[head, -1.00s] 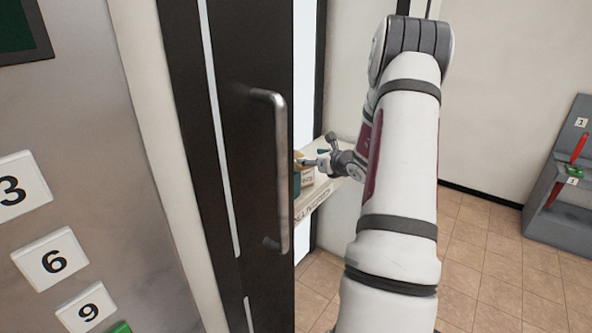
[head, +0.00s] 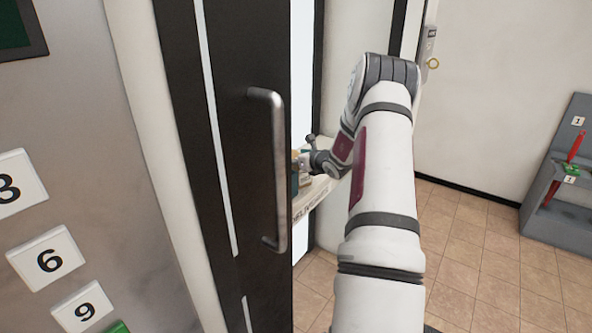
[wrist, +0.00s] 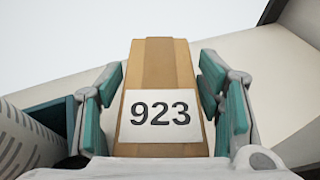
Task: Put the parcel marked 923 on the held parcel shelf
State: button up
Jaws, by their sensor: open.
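The parcel marked 923 (wrist: 160,75) is a brown box with a white label, seen close up in the wrist view. My gripper (wrist: 163,76) is open, with one teal-padded finger on each side of the parcel. Whether the pads touch it I cannot tell. In the head view, my gripper (head: 303,161) reaches behind the dark door's edge, over a pale shelf (head: 312,196) with partly hidden lettering on its front. The parcel is mostly hidden there.
A dark door (head: 235,130) with a long metal handle (head: 278,170) stands close left of my arm. In the wrist view, a teal-edged item (wrist: 52,112) and a striped item (wrist: 22,140) lie left of the parcel. A grey rack (head: 560,190) stands right; tiled floor is clear between.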

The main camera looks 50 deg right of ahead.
jog(key=c, duration=1.1)
jog(key=shift+r, duration=0.1)
grip_shut()
jog(key=shift+r, duration=0.15)
